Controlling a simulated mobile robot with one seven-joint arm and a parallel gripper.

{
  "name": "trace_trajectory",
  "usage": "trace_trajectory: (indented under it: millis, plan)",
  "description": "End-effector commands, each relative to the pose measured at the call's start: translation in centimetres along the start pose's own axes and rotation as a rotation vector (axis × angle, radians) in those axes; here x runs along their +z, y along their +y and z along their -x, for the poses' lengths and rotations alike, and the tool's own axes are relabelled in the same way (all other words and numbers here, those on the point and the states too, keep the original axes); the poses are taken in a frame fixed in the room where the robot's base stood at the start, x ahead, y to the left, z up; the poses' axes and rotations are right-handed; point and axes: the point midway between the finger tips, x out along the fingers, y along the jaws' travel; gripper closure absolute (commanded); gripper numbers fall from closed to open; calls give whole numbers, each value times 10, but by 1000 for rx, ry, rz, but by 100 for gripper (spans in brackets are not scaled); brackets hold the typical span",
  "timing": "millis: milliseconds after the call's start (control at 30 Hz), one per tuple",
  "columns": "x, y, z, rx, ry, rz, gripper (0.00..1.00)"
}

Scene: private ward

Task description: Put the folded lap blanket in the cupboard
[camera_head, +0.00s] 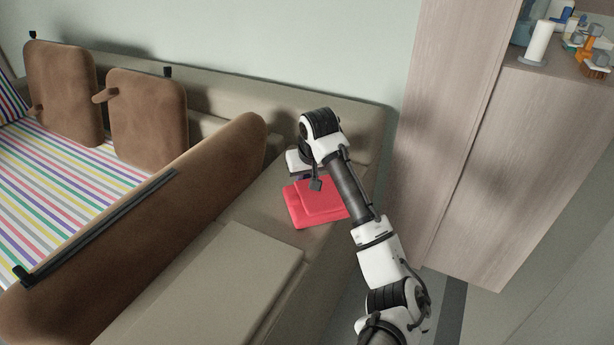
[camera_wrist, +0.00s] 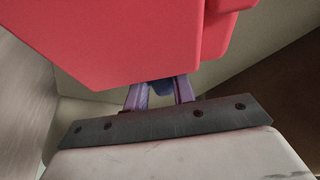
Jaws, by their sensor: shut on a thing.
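The folded lap blanket (camera_head: 310,205) is red and lies flat in layers at the far end of the beige bench, below my wrist in the head view. In the wrist view the blanket (camera_wrist: 130,40) fills the upper middle. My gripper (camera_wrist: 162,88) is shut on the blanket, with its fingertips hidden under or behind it. In the head view the fingers are mostly hidden by my wrist. I cannot tell whether the blanket touches the bench. The tall wood-grain cupboard (camera_head: 450,130) stands to the right of my arm; no opening shows in it.
The beige bench (camera_head: 215,290) runs along the bed. A brown padded bed side panel (camera_head: 200,170) stands close left of the blanket. The striped mattress (camera_head: 75,190) lies beyond it. A white cylinder (camera_head: 540,42) and several small items stand on a wooden top at the upper right.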

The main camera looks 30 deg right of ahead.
Motion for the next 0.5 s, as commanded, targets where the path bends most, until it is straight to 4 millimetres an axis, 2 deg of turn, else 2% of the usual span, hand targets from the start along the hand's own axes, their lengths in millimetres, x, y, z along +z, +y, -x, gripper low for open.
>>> trace_trajectory:
  millis: [67, 100, 233, 500]
  plan:
    - [0, 0, 0, 0, 0, 0, 100]
    - [0, 0, 0, 0, 0, 0, 71]
    - [0, 0, 0, 0, 0, 0, 54]
    - [0, 0, 0, 0, 0, 0, 53]
